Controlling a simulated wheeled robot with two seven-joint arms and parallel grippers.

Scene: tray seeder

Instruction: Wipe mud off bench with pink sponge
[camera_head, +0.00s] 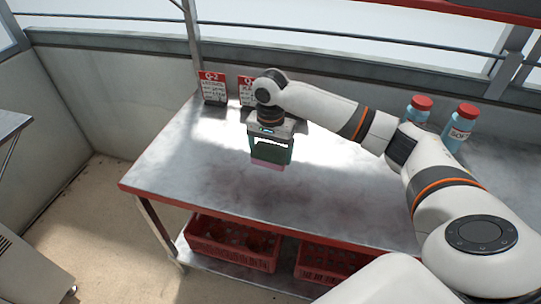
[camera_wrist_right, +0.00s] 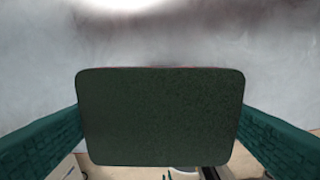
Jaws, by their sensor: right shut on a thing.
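My right gripper (camera_head: 270,156) is shut on the pink sponge (camera_head: 267,166), whose dark green scouring side faces up and pink side faces down. In the right wrist view the sponge's green face (camera_wrist_right: 160,115) sits between the two teal fingers. The sponge is over the left-middle part of the metal bench (camera_head: 185,165); I cannot tell whether it touches the top. The bench top is grey and mottled with a bright sunlit patch. No distinct mud stands out; the area under the sponge is hidden. My left gripper is not in view.
Two red-and-white signs, one at the left (camera_head: 212,88) and one partly hidden (camera_head: 246,90), stand at the bench's back edge. Two red-capped bottles (camera_head: 419,108) (camera_head: 460,127) stand at the back right, behind my arm. Red crates (camera_head: 232,243) (camera_head: 330,262) sit on the lower shelf. The bench's front left is clear.

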